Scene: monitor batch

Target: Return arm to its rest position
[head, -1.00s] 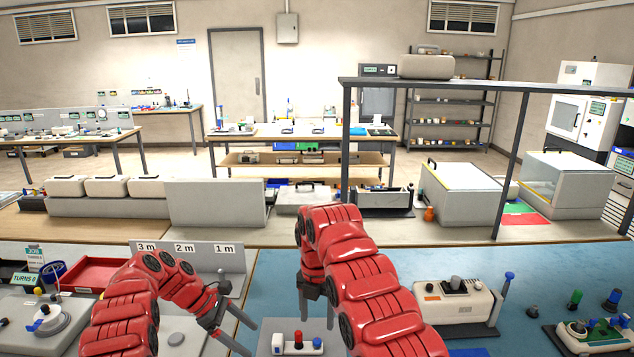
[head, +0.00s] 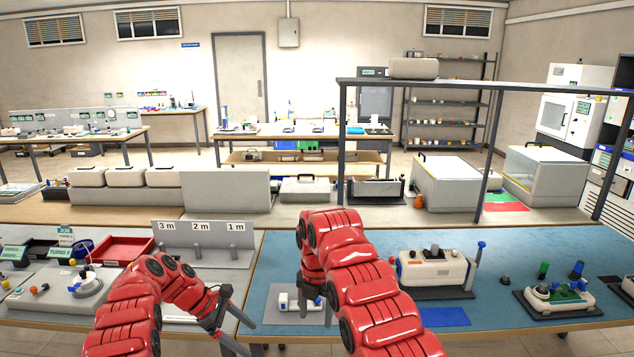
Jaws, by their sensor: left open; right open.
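My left arm comes in from the lower left, and its gripper (head: 241,334) is open and empty over the front edge where the two benches meet. My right arm bends over the blue bench mat (head: 380,268). Its gripper (head: 315,304) points down with its fingers apart. It is in front of a small white block (head: 285,300) on a grey plate (head: 270,315), and partly hides them. I cannot tell whether a finger touches the block.
A white instrument (head: 425,268) and a second knobbed device (head: 550,300) stand to the right on the bench. A turntable device (head: 75,288), a red tray (head: 125,249) and a "3 m, 2 m, 1 m" rack (head: 200,236) are on the left. A metal frame (head: 480,83) rises behind.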

